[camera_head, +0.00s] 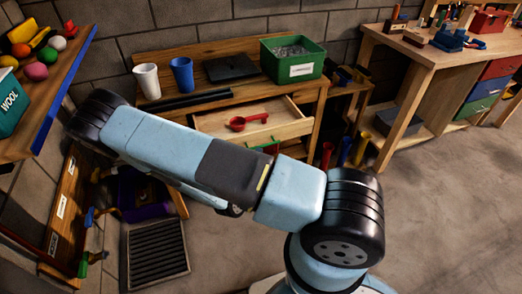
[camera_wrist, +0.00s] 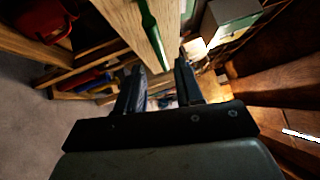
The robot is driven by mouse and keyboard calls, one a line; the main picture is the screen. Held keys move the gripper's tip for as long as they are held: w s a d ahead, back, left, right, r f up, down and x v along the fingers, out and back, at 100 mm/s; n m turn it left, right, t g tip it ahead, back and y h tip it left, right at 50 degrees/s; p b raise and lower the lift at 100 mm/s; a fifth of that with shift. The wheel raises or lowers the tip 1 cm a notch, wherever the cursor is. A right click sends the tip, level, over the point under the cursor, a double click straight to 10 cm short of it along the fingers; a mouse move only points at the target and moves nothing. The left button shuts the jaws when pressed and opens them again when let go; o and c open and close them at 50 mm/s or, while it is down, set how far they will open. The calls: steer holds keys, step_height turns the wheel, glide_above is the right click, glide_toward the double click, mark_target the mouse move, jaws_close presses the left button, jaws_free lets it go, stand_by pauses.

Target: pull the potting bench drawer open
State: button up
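The potting bench (camera_head: 215,48) stands against the block wall. Its wooden drawer (camera_head: 288,131) is slid partly out, and a red scoop (camera_head: 248,121) lies inside. A green handle (camera_head: 268,147) on the drawer front is partly hidden by my arm in the head view. In the wrist view the green handle (camera_wrist: 152,38) runs along a pale wooden panel, with its near end close to my fingertips. My gripper (camera_wrist: 158,72) is open, its two fingers apart; I cannot tell whether they touch the handle. In the head view my arm hides the gripper.
On the bench top are a white cup (camera_head: 147,81), a blue cup (camera_head: 182,75), a dark tray (camera_head: 231,67) and a green bin (camera_head: 292,60). A shelf (camera_head: 75,60) with balls is at the left. A workbench (camera_head: 430,45) stands at the right. Open floor (camera_head: 440,200) lies at the lower right.

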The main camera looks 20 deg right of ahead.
steer(key=v, duration=0.8)
steer(key=shift+s, duration=0.1)
steer(key=s+d+r+m+g+y, duration=0.25)
steer(key=r+m+g, duration=0.55)
steer(key=r+m, duration=0.45)
steer(key=s+d+r+m+g+y, duration=0.1)
steer(key=d+r+m+g, duration=0.3)
steer(key=r+m+g, duration=0.65)
steer(key=s+r+m+t+y, duration=0.5)
steer(key=r+m, duration=0.5)
steer(key=r, duration=0.1)
steer(key=s+r+m+t+y, duration=0.5)
steer(key=r+m, duration=0.5)
steer(key=r, duration=0.2)
steer(key=shift+s, duration=0.55)
steer(key=shift+d+r+t+y, duration=0.1)
steer(key=shift+r+t+y, duration=0.05)
steer(key=shift+t+y, duration=0.1)
steer(key=shift+d, duration=0.1)
